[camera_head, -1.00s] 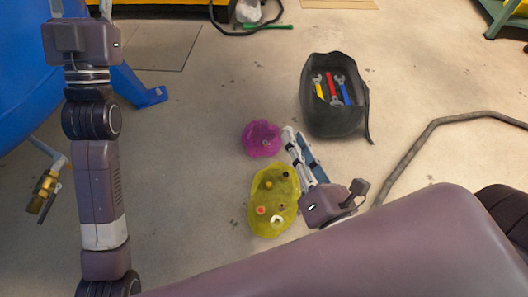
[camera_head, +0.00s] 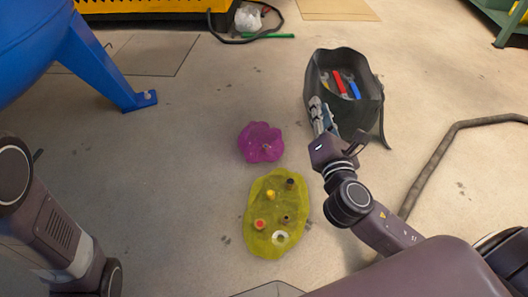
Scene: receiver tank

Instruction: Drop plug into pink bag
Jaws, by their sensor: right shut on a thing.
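The pink bag (camera_head: 250,134) lies open on the floor near the middle, with a small greyish item (camera_head: 266,148) visible in it. The yellow-green bag (camera_head: 253,203) lies below it and holds several small plug-like parts, including a yellow one (camera_head: 270,195), a red-orange one (camera_head: 260,224) and a white ring (camera_head: 279,238). My right gripper (camera_head: 316,106) is to the right of and above the pink bag, apart from it, at the left side of the black tool bag. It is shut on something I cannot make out. My left gripper is out of view.
The black tool bag (camera_head: 370,117) stands open with red and blue tools in it. A grey hose (camera_head: 437,158) curves over the floor at right. A blue tank leg (camera_head: 105,70) stands at upper left. The floor left of the pink bag is clear.

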